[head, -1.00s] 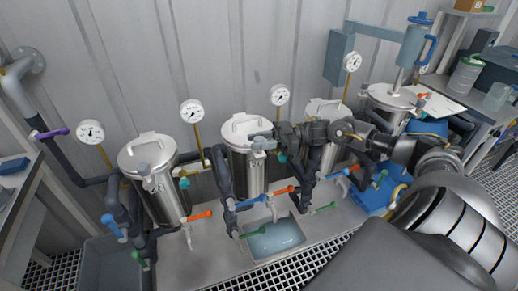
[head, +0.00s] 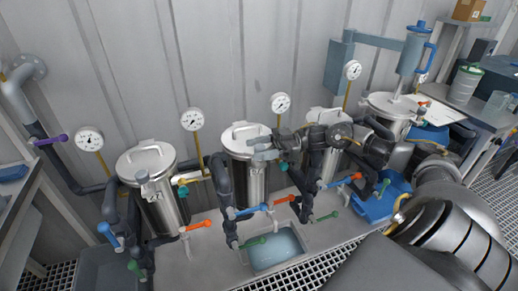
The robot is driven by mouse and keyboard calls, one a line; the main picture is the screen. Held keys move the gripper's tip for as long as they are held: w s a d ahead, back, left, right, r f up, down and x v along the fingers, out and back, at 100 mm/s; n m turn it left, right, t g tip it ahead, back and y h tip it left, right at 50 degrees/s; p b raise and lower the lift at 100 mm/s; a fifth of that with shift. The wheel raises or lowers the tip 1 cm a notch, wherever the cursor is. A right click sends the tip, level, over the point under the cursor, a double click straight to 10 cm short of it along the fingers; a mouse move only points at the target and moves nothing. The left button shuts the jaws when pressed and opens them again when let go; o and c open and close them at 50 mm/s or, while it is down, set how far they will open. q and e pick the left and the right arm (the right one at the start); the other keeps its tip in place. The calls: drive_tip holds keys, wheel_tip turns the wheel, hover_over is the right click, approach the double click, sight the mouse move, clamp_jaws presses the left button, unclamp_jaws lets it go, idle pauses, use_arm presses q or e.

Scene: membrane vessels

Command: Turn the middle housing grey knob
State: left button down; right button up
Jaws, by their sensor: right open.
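The middle housing (head: 235,175) is a steel cylinder with a lid and a handle on top. My right gripper (head: 263,147) is at the front right edge of its lid, its arm coming in from the right. Its jaws are open and lie over the place of the grey knob (head: 262,141), which is largely hidden and hard to tell from the grey fingers. I cannot tell whether they touch it. My left gripper is not in view.
The left housing (head: 164,205) and the right housing (head: 330,116) stand on either side. Pressure gauges (head: 192,119) rise behind. Grey pipes with coloured valve handles (head: 200,225) stand in front. A water basin (head: 272,250) is below.

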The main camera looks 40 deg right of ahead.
drive_tip(key=b+v, duration=0.1)
drive_tip(key=v, duration=0.6)
drive_tip(key=shift+s+d, duration=0.1)
drive_tip(key=shift+d, duration=0.15)
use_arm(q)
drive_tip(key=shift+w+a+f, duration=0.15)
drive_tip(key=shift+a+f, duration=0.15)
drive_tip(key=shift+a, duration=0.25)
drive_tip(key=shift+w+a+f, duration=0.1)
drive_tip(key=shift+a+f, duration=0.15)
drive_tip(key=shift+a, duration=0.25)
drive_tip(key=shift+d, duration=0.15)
